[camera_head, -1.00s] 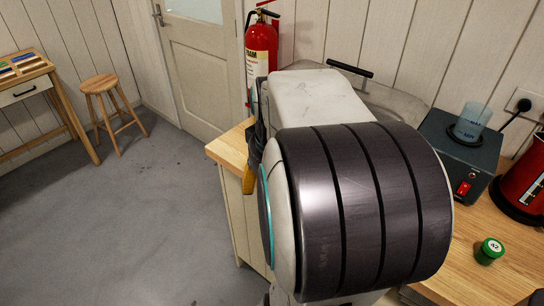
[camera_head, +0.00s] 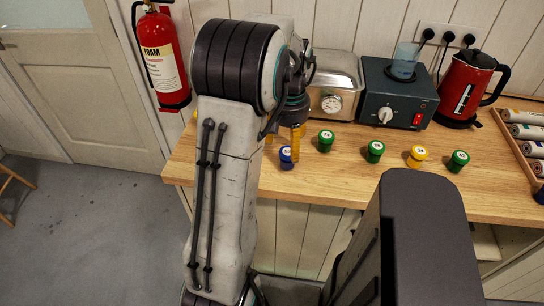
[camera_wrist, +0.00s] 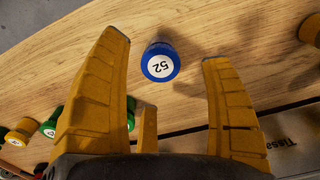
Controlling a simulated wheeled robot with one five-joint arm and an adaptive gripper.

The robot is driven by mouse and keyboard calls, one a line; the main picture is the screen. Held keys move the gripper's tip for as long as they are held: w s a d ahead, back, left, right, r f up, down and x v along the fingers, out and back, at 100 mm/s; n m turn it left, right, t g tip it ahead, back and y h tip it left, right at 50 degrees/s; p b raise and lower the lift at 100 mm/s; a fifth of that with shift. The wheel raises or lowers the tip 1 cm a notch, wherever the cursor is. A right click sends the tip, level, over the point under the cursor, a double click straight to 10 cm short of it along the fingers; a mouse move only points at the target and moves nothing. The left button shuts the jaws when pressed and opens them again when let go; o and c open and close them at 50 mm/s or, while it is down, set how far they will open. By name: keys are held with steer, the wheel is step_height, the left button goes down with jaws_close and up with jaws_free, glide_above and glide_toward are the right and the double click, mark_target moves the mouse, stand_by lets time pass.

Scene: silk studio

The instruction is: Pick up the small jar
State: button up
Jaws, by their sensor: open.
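Several small jars with numbered white labels on their lids stand on the wooden worktop. The blue-lidded jar (camera_head: 286,155), marked 52, is near the worktop's front edge, beside my gripper (camera_head: 296,146). In the wrist view the blue-lidded jar (camera_wrist: 160,63) shows upright between the two yellow fingertips of my gripper (camera_wrist: 167,46). The fingers are spread wide and the jar appears clear of both. Green-lidded jars (camera_head: 326,140) and a yellow-lidded jar (camera_head: 417,155) stand to the right in the head view. The task does not say which colour of jar is meant.
A steel box with a dial (camera_head: 334,85), a dark hotplate unit with a beaker (camera_head: 392,95) and a red kettle (camera_head: 468,85) stand behind the jars. A tray of rolls (camera_head: 520,135) is at the right. The worktop (camera_head: 340,180) is clear in front of the jars.

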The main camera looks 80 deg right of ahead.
mark_target(288, 152)
steer(key=shift+d+f, duration=0.1)
steer(key=shift+f, duration=3.5)
steer(key=c, duration=1.3)
steer(key=shift+r, duration=0.1)
steer(key=shift+r, duration=0.65)
step_height(288, 152, up, 3)
steer(key=shift+f, duration=0.15)
steer(key=shift+s+d+r+p, duration=0.1)
steer(key=shift+s+d+r, duration=0.9)
steer(key=shift+s, duration=0.75)
steer(key=shift+s+d+r+p, duration=0.1)
steer(key=shift+s+d+r, duration=0.7)
steer(key=shift+s+r, duration=0.65)
steer(key=shift+s+d+r+p, duration=0.1)
steer(key=shift+s+d+r, duration=0.8)
steer(key=shift+s, duration=1.1)
